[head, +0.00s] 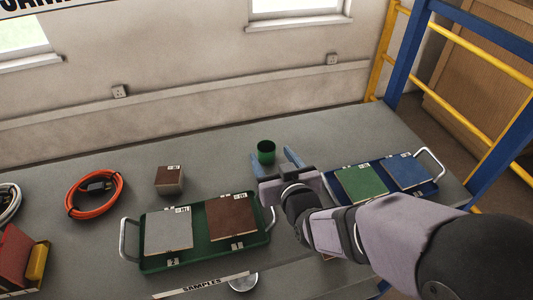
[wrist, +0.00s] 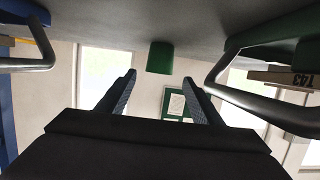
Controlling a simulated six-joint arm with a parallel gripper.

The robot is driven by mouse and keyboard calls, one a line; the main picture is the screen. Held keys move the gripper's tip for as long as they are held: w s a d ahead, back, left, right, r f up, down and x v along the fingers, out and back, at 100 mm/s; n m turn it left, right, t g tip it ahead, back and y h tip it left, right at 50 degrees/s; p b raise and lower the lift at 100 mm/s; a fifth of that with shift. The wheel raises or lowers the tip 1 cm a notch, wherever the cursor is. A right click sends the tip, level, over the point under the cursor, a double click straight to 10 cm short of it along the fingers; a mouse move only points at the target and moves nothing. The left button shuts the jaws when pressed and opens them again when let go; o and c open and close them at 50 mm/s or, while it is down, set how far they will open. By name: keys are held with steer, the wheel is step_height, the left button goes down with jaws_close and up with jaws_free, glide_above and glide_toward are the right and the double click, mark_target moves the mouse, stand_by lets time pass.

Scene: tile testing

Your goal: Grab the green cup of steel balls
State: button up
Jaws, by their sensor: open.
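The green cup (head: 266,152) stands upright on the grey table, towards the back, just beyond my gripper (head: 274,157). The inside of the cup looks dark in the head view and I cannot make out the balls. In the wrist view the cup (wrist: 160,57) appears upside down, ahead of my gripper (wrist: 158,92) and roughly centred between its two fingers. My gripper is open and empty, with its blue fingers pointing towards the back wall. In the head view the cup is near the left fingertip; I cannot tell the exact gap.
A green tray (head: 190,257) with grey and brown tiles lies left of my gripper, and a blue tray (head: 434,188) with green and blue tiles lies right. Their metal handles flank the gripper. A small tile-topped block (head: 169,180) and an orange cable coil (head: 95,195) lie further left.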

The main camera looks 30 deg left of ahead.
mark_target(264, 144)
steer(key=shift+x, duration=0.75)
steer(key=shift+f+p+x, duration=0.2)
steer(key=shift+p+x, duration=1.35)
steer(key=shift+x, duration=1.05)
steer(key=shift+d, duration=0.1)
steer(key=c, duration=1.2)
